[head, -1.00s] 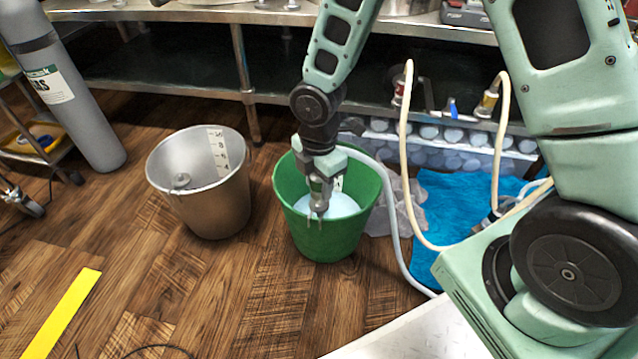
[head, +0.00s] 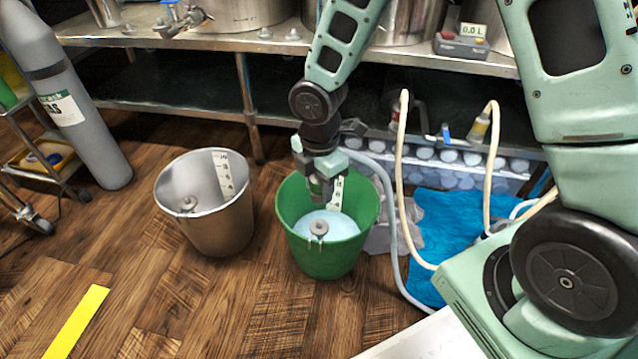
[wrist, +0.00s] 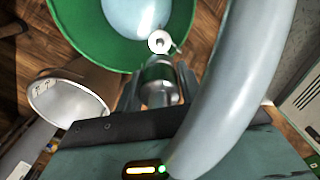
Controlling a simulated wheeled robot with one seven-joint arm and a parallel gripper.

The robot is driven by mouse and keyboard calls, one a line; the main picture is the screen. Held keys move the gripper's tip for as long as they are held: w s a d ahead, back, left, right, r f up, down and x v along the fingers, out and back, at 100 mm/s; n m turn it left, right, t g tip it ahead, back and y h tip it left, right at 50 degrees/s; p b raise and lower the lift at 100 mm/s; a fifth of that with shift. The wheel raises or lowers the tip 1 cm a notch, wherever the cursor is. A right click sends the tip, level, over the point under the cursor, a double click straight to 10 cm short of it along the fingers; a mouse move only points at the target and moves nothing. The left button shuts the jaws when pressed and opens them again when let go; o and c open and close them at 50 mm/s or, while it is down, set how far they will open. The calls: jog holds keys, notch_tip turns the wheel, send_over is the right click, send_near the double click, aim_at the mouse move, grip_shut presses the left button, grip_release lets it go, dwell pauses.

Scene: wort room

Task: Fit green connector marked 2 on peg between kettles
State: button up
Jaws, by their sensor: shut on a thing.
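My gripper (head: 322,190) is above the green bucket (head: 328,257), pointing down into its mouth. In the wrist view my gripper (wrist: 160,88) is shut on a silver connector with a green band (wrist: 158,72). I cannot read any mark on it. A thick grey hose (head: 392,220) runs from beside my gripper down to the floor; it passes close in the wrist view. Steel kettles (head: 408,22) stand on the bench at the top, cut off by the frame.
A steel bucket (head: 222,225) stands to the left. The bench's front edge (head: 170,41) crosses behind. Cream hoses (head: 402,150) loop at right.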

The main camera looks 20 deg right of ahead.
jog(key=shift+r+p, duration=1.95)
jog(key=shift+r, duration=0.05)
